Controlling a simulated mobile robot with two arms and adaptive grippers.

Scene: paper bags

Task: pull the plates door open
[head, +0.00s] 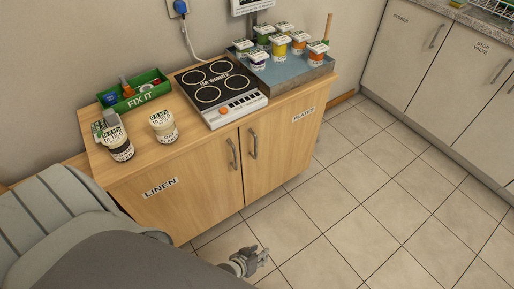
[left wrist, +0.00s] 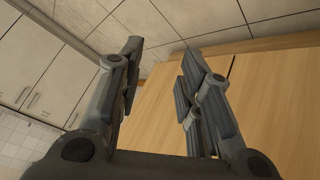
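The plates door (head: 285,138) is the right-hand light-wood door of the low cabinet, with a "PLATES" label (head: 303,114) near its top right. It looks shut. Its grey bar handle (head: 253,144) stands upright near the door's left edge. My left gripper (head: 254,260) is low in the head view, over the floor in front of the cabinet, apart from the handle. In the left wrist view its two fingers (left wrist: 160,68) are spread with nothing between them. Wood panels (left wrist: 275,105) show beyond the right finger; no handle shows there. My right gripper is not in view.
The linen door (head: 190,190), with its own handle (head: 233,153), sits left of the plates door. A hob (head: 222,90), jars (head: 163,126) and a green toolbox (head: 135,92) stand on top. Tiled floor (head: 370,200) is clear toward the white cabinets (head: 445,65).

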